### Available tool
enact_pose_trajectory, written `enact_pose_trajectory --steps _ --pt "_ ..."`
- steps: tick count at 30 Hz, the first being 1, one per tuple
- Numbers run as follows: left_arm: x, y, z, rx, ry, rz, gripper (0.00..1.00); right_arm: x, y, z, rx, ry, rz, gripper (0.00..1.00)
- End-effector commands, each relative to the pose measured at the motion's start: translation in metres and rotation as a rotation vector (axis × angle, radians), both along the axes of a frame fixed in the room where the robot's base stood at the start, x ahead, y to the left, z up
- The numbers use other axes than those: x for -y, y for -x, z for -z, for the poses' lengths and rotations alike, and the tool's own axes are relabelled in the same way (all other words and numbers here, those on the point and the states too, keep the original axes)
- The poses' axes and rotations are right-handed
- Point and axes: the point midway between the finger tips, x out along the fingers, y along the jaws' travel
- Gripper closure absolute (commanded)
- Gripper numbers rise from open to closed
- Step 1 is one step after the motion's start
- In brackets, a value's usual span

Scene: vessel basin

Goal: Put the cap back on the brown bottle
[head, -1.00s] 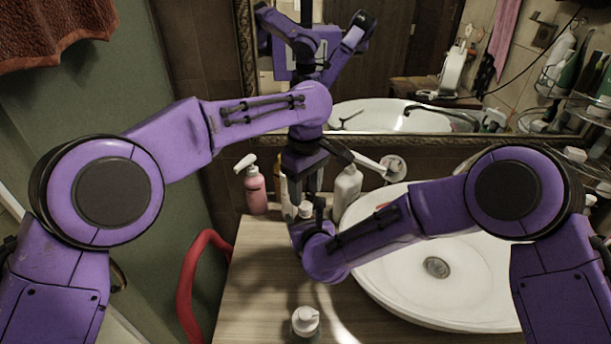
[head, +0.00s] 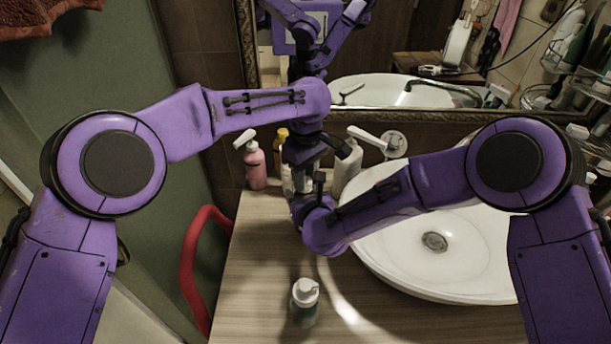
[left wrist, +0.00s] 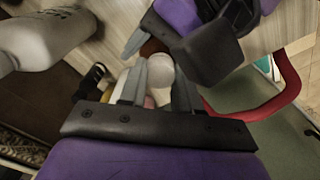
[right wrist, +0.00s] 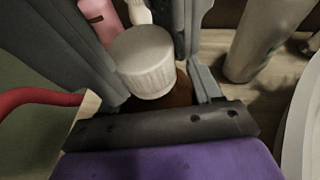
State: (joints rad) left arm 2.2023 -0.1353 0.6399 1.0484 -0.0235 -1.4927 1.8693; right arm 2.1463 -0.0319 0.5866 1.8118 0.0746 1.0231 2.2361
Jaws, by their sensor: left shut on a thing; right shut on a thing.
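My left gripper (head: 303,184) reaches down from above at the back of the counter, shut on a white ribbed cap. The cap shows between its fingers in the left wrist view (left wrist: 160,72) and large in the right wrist view (right wrist: 146,62). My right gripper (right wrist: 165,85) is shut on the brown bottle (right wrist: 181,90), directly under the cap. A little of the brown bottle shows beyond the cap in the left wrist view (left wrist: 152,47). The cap is at the bottle's top; I cannot tell whether it is seated. In the head view the arms mostly hide both.
A pink pump bottle (head: 255,165) and a yellow-topped bottle (head: 281,150) stand at the back left. A white pump bottle (head: 347,168) stands close on the right, beside the white basin (head: 470,270). Another pump bottle (head: 305,305) stands in front. The counter's front left (head: 255,270) is clear.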

Motion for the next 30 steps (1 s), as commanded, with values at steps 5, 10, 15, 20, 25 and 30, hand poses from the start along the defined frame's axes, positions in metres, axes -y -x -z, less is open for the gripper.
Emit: enact_pose_trajectory --steps 5,10,15,20,25,30 --pt "0.0002 0.0001 -0.0003 0.001 0.0 0.245 1.0 -0.0001 0.0001 0.0001 0.0 0.0 0.0 1.0" --pt "-0.0005 -0.0001 0.0001 -0.001 0.0 0.633 1.0 -0.0001 0.0001 0.0001 0.0 0.0 0.0 1.0" --pt "-0.0006 -0.0001 0.0002 -0.001 0.0 0.832 1.0 -0.0001 0.0002 0.0001 0.0 0.0 0.0 1.0" --pt "-0.0006 -0.0001 0.0001 -0.001 0.0 0.849 1.0 -0.0001 0.0002 0.0001 0.0 0.0 0.0 1.0" --pt "-0.0006 -0.0002 0.0001 -0.001 0.0 0.847 0.55 -0.0001 0.0002 0.0001 -0.001 0.0 0.0 1.0" --pt "-0.0006 -0.0001 0.0002 -0.001 0.0 0.846 0.43 -0.0001 0.0002 0.0001 -0.001 0.0 0.0 1.0"
